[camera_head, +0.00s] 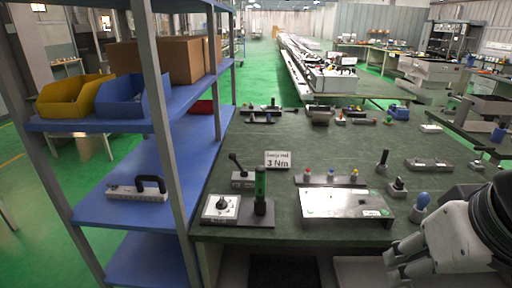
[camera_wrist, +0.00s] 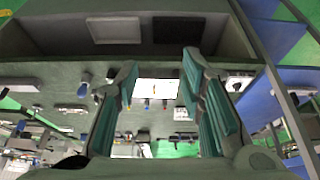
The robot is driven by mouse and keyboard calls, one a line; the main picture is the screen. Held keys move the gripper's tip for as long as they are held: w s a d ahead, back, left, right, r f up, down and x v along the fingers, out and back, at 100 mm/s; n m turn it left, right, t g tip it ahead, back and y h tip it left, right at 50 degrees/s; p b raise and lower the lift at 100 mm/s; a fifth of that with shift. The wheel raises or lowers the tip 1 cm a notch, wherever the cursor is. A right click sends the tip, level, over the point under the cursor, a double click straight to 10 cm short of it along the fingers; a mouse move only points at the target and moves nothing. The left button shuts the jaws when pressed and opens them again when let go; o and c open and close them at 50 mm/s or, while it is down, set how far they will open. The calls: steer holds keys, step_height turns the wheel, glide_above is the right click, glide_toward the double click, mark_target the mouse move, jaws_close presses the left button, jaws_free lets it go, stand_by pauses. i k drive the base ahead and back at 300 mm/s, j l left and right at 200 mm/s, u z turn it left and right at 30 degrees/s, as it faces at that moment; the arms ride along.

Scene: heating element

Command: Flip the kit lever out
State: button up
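A black lever (camera_head: 236,162) with a round knob leans up and left from a small grey block at the workbench's left. Another dark upright lever (camera_head: 383,161) and a short black-knobbed one (camera_head: 398,186) stand at the right. I cannot tell which is the kit lever. My gripper (camera_head: 392,262) is at the lower right, in front of the bench's front edge and apart from all the levers. In the wrist view my gripper (camera_wrist: 159,62) has its two fingers wide apart with nothing between them. The bench items look small and inverted there.
The green workbench (camera_head: 290,222) holds a silver panel (camera_head: 344,204), a white dial box (camera_head: 221,207), a dark green cylinder (camera_head: 261,187), a "3 N·m" sign (camera_head: 277,160) and a blue-knobbed part (camera_head: 421,203). A blue shelf (camera_head: 150,212) stands at left.

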mark_target(232, 156)
steer(key=i+j, duration=0.1)
steer(key=j, duration=1.05)
steer(key=i+j, duration=0.15)
steer(key=j, duration=0.45)
